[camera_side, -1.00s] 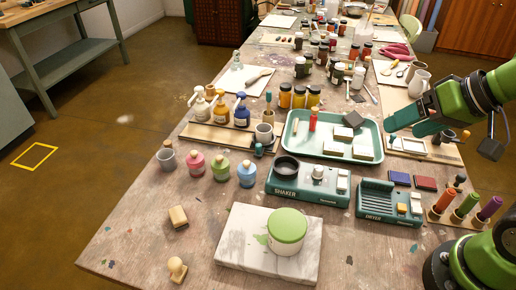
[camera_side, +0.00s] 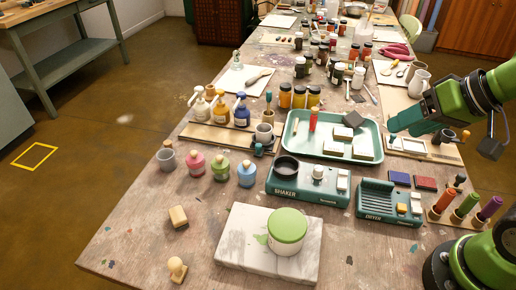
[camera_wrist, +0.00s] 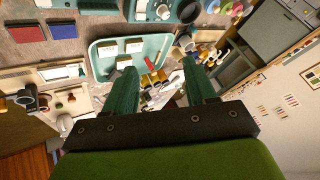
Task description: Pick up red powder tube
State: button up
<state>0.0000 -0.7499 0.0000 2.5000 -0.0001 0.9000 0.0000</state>
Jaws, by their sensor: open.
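Another rack (camera_side: 433,217) at the right front holds several upright tubes with orange-red, green and purple tops. My gripper (camera_side: 391,128) hangs in the air to the right of the tray, well apart from the red tube. In the wrist view my gripper (camera_wrist: 160,65) has its two fingers spread with nothing held between them.
Several yellow jars (camera_side: 299,98) stand behind. The front left of the table is mostly clear.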

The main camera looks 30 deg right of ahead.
jog(key=n+g, duration=0.3)
jog(key=n, duration=0.4)
send_near(316, 109)
jog(key=shift+h, duration=0.4)
jog(key=x, duration=0.7)
jog(key=shift+w+a+r, duration=0.2)
jog(key=shift+w+a, duration=0.1)
jog(key=shift+a, duration=0.1)
jog(key=shift+s+x, duration=0.1)
jog(key=shift+x, duration=1.25)
jog(key=shift+s+x, duration=0.15)
jog(key=shift+x, duration=1.2)
jog(key=shift+f, duration=0.1)
jog(key=shift+c, duration=0.2)
